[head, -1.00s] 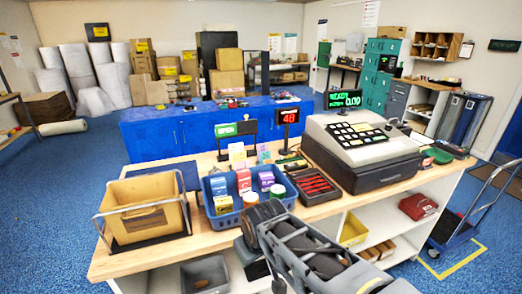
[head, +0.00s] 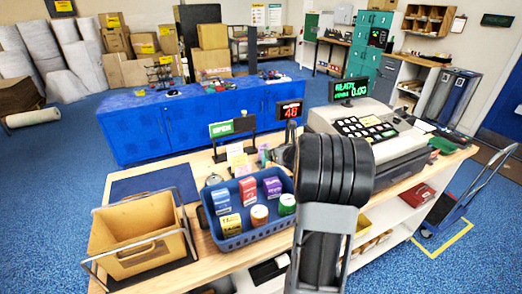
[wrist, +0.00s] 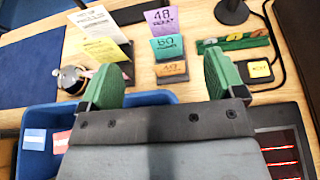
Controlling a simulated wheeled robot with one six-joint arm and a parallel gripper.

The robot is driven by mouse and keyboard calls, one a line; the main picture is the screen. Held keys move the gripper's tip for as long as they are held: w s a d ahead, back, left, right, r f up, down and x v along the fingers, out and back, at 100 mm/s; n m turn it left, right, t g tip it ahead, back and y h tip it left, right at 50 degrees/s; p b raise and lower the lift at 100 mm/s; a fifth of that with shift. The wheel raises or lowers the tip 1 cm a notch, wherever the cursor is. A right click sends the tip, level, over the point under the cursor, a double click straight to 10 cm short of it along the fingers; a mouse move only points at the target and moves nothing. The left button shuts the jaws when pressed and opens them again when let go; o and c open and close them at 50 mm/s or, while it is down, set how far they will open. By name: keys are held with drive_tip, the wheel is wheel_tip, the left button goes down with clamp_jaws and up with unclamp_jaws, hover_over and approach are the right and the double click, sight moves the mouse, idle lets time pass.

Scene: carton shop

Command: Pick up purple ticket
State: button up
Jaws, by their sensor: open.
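The purple ticket (wrist: 163,20), marked 48, stands at the top middle of the wrist view. Below it, nearer my gripper, are a teal ticket (wrist: 167,46) marked 50 and an orange ticket (wrist: 171,70). My gripper (wrist: 164,76) is open with nothing between its green-padded fingers. The purple ticket lies ahead of the fingertips, roughly in line with the gap and apart from them. In the head view my arm covers part of the counter, and the ticket group shows only as small colored bits.
A blue basket (head: 236,240) of small boxes and cans stands on the counter, with a yellow bin (head: 135,238) to its left. White and yellow slips (wrist: 98,32) stand left of the tickets. A black stand base (wrist: 232,10) is at right. A cash register (head: 375,140) stands farther right.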

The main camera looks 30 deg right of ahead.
drive_tip(key=p, duration=0.2)
approach(265, 145)
drive_tip(key=w, duration=0.3)
drive_tip(key=shift+f+p+x, duration=0.15)
drive_tip(key=shift+p+x, duration=0.4)
drive_tip(key=shift+x, duration=0.85)
drive_tip(key=shift+f+p+x, duration=0.2)
drive_tip(key=shift+p+x, duration=0.35)
drive_tip(key=shift+x, duration=0.85)
drive_tip(key=shift+s+a, duration=0.15)
drive_tip(key=c, duration=1)
drive_tip(key=shift+c, duration=0.2)
